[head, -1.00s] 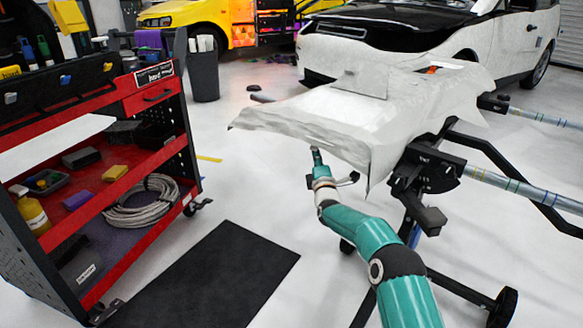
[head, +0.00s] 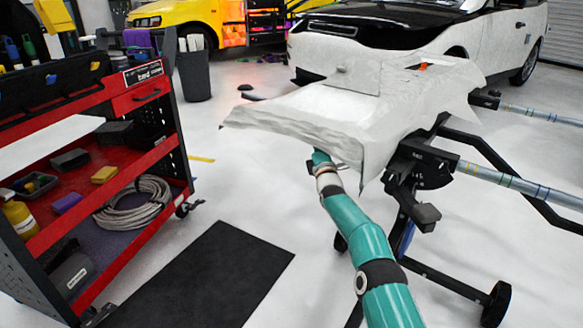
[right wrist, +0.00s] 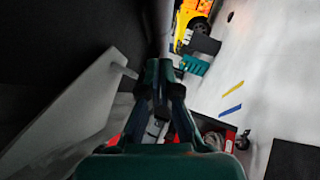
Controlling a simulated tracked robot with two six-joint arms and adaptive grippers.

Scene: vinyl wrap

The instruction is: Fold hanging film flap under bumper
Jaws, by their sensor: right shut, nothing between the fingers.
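The bumper (head: 335,103) lies on a dark stand, covered in white film. The film flap (head: 290,132) hangs wrinkled along its near edge, with a longer pointed corner (head: 376,160) at the right. My right arm reaches up from the bottom to the flap's lower edge. Its gripper is mostly hidden under the film in the head view. In the right wrist view the right gripper (right wrist: 159,68) is shut and empty. A pale panel (right wrist: 75,115) lies close on its left; I cannot tell whether they touch. My left gripper is not in view.
A red tool cart (head: 90,150) with a coiled hose stands at the left. A black mat (head: 205,275) lies on the floor. The stand's clamp (head: 425,160) and metal bars are right of my arm. A white car (head: 400,45) stands behind.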

